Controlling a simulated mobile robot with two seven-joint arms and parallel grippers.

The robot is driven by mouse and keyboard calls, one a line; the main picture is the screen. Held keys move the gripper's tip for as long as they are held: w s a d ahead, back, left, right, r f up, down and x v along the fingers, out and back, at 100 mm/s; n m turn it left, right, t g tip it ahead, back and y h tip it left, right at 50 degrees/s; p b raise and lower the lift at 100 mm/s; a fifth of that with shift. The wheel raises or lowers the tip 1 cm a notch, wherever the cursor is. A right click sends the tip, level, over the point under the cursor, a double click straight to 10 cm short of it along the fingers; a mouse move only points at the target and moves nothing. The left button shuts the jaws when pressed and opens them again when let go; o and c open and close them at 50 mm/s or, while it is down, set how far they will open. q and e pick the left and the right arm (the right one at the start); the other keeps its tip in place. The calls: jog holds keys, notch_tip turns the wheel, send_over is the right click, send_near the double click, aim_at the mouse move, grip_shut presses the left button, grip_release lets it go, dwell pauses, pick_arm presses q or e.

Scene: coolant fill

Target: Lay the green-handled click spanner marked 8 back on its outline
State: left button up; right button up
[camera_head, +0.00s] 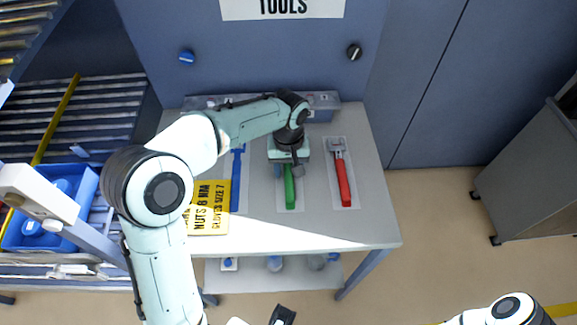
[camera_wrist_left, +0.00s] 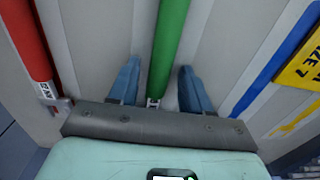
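The green-handled spanner (camera_head: 290,187) lies over a pale panel (camera_head: 290,208) on the grey table, between the blue and red tools. Its head is hidden under my left gripper, and no mark 8 is readable. My left gripper (camera_head: 285,168) is above it. In the left wrist view the green handle (camera_wrist_left: 170,40) runs between the two blue fingers of my open left gripper (camera_wrist_left: 160,70), with a gap on each side. I cannot tell how exactly the spanner fits its outline.
A red-handled wrench (camera_head: 342,180) lies to the right and a blue tool (camera_head: 236,182) to the left. A yellow card (camera_head: 208,215) lies left of the blue tool. A grey case (camera_head: 322,104) stands at the table's back. The table's front right is clear.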

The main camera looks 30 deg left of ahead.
aim_at(289, 170)
pick_arm(q)
notch_tip(289, 170, up, 12)
jog(key=p, duration=0.2)
jog(key=shift+r, duration=0.2)
pick_arm(e)
jog(key=shift+w+r, duration=0.3)
jog(key=shift+r, duration=0.35)
jog(key=shift+w+r, duration=0.25)
jog(key=shift+r, duration=0.35)
